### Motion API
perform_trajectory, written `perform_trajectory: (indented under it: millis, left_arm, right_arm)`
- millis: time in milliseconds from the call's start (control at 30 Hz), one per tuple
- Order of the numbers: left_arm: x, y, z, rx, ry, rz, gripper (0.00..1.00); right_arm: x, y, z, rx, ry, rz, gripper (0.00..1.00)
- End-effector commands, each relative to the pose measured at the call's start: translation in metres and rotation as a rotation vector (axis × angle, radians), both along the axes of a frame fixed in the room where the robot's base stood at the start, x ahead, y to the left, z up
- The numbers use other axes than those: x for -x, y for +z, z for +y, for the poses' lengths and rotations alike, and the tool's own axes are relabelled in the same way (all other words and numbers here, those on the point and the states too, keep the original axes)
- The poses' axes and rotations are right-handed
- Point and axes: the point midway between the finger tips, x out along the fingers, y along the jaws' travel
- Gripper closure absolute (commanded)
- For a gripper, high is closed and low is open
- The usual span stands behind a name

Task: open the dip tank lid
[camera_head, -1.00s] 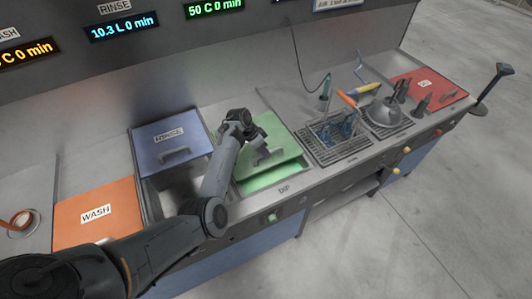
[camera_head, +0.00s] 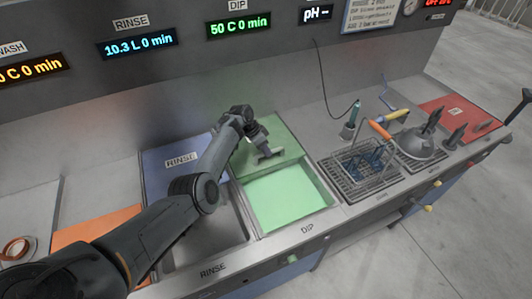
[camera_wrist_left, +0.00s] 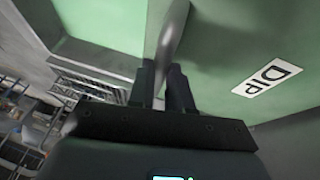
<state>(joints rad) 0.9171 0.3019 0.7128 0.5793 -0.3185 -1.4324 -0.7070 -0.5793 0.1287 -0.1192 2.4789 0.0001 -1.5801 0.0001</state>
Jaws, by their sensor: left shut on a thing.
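The green dip tank lid (camera_head: 284,136) lies at the back of its tank. The front of the tank is uncovered and pale green liquid (camera_head: 290,200) shows in it. My left gripper (camera_head: 264,151) is shut on the lid's grey handle (camera_head: 272,156). In the left wrist view the handle (camera_wrist_left: 174,35) stands between the fingers (camera_wrist_left: 165,88), with the DIP label (camera_wrist_left: 267,77) on the lid beside it. My right gripper is in neither view.
The blue rinse lid (camera_head: 160,157) and orange wash lid (camera_head: 95,232) are to the left; my left arm passes over that side. A rack with blue parts (camera_head: 358,165), tools and a red panel (camera_head: 448,115) stand to the right. A display wall rises behind.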

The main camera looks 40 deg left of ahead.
Motion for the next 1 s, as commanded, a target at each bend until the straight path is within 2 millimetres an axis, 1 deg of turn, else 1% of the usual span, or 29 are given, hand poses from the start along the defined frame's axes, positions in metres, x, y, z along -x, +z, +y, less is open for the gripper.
perform_trajectory:
  millis: [167, 200, 367, 633, 733, 867, 1000]
  left_arm:
    - [0.0, 0.001, 0.0, 0.0, 0.001, -0.002, 1.0]
    - [0.0, 0.001, 0.0, 0.0, 0.001, -0.002, 0.8]
    - [0.0, 0.001, 0.0, 0.0, 0.001, -0.002, 0.56]
    - [0.0, 0.001, 0.0, 0.0, 0.0, -0.001, 0.56]
    - [0.001, 0.004, 0.001, 0.0, 0.0, -0.001, 0.56]
    - [0.004, 0.017, 0.005, -0.001, 0.0, -0.003, 0.56]
    - [0.01, 0.037, 0.012, -0.001, 0.003, -0.003, 0.56]
  right_arm:
    - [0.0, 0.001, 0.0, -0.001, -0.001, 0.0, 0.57]
    - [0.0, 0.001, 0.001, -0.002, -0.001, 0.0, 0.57]
    - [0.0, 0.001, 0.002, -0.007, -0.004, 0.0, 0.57]
    - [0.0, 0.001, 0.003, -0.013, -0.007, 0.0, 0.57]
    - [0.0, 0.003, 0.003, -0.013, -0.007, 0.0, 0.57]
    - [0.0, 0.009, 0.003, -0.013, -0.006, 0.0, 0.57]
    - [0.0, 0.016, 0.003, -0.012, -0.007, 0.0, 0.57]
